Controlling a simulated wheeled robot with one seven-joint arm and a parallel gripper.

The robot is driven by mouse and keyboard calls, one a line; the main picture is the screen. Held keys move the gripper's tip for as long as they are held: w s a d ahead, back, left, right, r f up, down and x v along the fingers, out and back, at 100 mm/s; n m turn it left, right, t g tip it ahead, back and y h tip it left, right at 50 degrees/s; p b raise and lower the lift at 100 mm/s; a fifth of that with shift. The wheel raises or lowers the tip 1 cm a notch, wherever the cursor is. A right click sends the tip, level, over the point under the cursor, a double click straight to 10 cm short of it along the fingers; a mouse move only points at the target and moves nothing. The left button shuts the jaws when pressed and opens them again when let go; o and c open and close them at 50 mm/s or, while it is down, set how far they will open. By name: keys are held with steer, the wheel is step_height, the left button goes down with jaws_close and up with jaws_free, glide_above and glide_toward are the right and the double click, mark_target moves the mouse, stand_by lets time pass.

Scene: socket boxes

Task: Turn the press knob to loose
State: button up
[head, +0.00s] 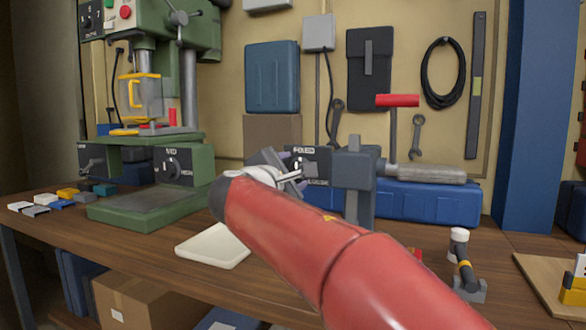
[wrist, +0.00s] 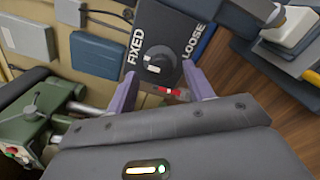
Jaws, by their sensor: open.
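The press knob (wrist: 160,64) is a dark round knob on a black plate (wrist: 178,22) marked FIXED and LOOSE. Its white mark lies on the side towards FIXED. The plate also shows in the head view (head: 307,153), on the grey press (head: 354,170) with a red-topped lever (head: 397,101); there the knob is largely hidden by my gripper. My gripper (head: 283,172) is in front of the plate. In the wrist view my gripper (wrist: 161,77) is open and empty, its purple fingers spread at either side just below the knob. I cannot tell whether they touch it.
A green drill press (head: 150,200) with its own knobs stands at left. A white tray (head: 213,245) lies on the wooden bench under my arm. A blue case (head: 425,203) is behind the grey press.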

steer(key=shift+w+d, duration=0.2)
steer(key=shift+w, duration=0.25)
steer(key=c, duration=1)
steer(key=shift+o, duration=0.2)
steer(key=shift+f+m+b, duration=0.15)
steer(key=shift+m+b, duration=0.25)
steer(key=shift+b, duration=0.1)
steer(key=m+b, duration=1.3)
steer(key=m, duration=1)
steer(key=shift+a, duration=0.1)
